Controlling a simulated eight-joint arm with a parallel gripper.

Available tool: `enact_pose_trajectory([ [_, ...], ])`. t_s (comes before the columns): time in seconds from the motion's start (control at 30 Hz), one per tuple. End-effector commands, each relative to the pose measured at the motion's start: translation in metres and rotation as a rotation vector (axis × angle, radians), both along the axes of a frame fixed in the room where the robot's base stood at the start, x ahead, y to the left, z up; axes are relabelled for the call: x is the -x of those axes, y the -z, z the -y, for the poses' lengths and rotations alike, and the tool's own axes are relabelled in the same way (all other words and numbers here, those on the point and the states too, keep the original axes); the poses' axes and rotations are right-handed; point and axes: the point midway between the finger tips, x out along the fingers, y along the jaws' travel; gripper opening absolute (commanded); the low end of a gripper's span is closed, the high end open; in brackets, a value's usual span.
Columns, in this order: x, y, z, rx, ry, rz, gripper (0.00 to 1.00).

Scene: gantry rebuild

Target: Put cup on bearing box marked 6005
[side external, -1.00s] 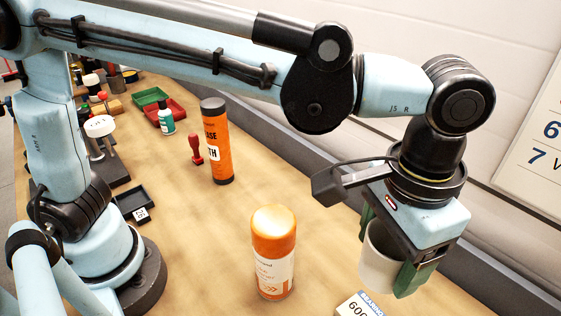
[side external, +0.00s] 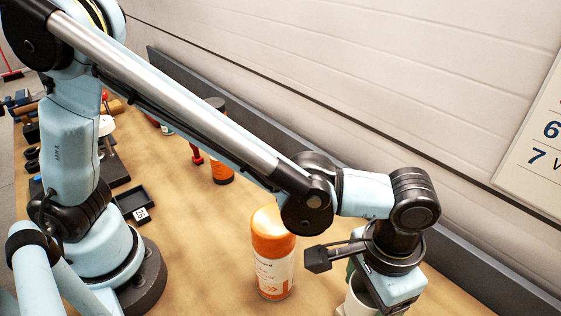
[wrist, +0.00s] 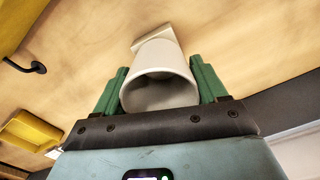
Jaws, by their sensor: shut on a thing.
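The white cup (wrist: 160,62) is between the green fingers of my gripper (wrist: 158,66) in the wrist view, its open mouth facing the camera. My gripper is shut on it. In the side view the cup (side external: 353,304) shows only partly at the bottom edge, below my gripper (side external: 362,298). A pale box (wrist: 153,36) shows just beyond the cup's base in the wrist view, mostly covered by the cup. Its marking cannot be read there. I cannot tell whether cup and box touch. The box is not visible in the side view now.
An orange spray can (side external: 272,255) stands left of my gripper. An orange tube (side external: 222,168) and a red stamp (side external: 196,153) stand farther back, partly behind my arm. A black tray (side external: 134,202) lies near my base. Yellow bins (wrist: 32,128) show at left in the wrist view.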

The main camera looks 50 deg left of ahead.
Motion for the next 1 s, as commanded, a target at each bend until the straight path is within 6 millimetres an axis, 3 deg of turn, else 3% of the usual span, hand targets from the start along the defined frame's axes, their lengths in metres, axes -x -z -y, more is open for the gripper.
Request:
enact_pose_trajectory([
  [0.47,0.0001,0.0097,0.0,0.0,0.0,0.0,0.42],
  [0.5,0.0001,0.0093,0.0,0.0,0.0,0.0,0.78],
  [0.63,0.0001,0.0091,-0.0002,0.0,0.0,0.0,0.97],
  [1.0,0.0002,0.0046,-0.0002,0.0,0.0,0.0,0.97],
])
